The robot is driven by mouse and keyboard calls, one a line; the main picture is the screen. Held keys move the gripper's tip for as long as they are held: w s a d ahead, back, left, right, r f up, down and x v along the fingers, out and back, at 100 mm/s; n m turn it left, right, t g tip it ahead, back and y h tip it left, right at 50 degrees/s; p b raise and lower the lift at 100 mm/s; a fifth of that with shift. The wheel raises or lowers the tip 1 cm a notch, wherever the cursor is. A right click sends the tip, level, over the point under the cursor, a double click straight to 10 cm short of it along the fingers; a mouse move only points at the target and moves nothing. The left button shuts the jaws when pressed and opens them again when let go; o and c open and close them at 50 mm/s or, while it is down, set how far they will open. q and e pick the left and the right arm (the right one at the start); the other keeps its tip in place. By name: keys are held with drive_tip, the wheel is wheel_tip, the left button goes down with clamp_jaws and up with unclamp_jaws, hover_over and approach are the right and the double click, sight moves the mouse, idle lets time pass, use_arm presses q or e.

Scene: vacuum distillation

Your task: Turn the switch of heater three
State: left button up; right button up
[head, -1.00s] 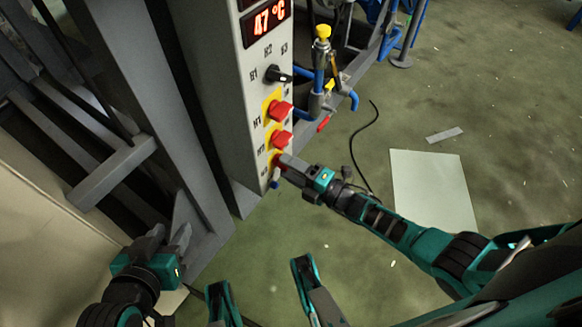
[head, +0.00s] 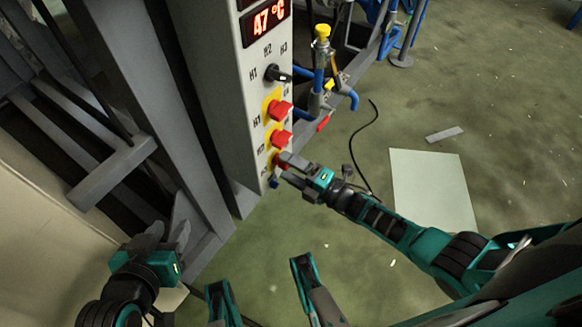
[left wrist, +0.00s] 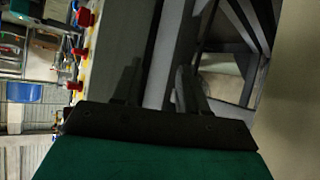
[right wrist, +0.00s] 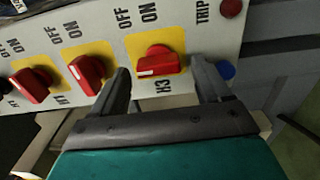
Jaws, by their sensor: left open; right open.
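The grey control panel (head: 225,50) carries red rotary switches on yellow plates. The lowest, labelled H3, is the heater three switch (right wrist: 158,62); in the head view (head: 278,160) it is partly hidden by my right gripper (head: 284,167). In the right wrist view my right gripper (right wrist: 161,66) is open, its fingers on either side of the H3 switch. I cannot tell whether they touch it. The switch handle lies across the plate, with its white mark to the left. My left gripper (head: 168,233) is open and empty, low left by the grey frame; it also shows in the left wrist view (left wrist: 157,72).
Two more red switches, the upper (head: 280,110) and the middle (head: 281,138), sit above H3. A black selector knob (head: 276,74) and a display (head: 266,24) reading 47 °C are higher. A blue button (right wrist: 226,70) and TRIP lamp (right wrist: 231,8) lie beside H3. Floor to the right is mostly clear.

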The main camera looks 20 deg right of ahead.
drive_tip(key=shift+s+d, duration=0.2)
drive_tip(key=shift+s, duration=0.05)
use_arm(q)
drive_tip(key=shift+s+a+r+p, duration=0.25)
drive_tip(key=shift+a+r+p, duration=0.15)
drive_tip(key=shift+p, duration=0.75)
use_arm(e)
drive_tip(key=v, duration=1.2)
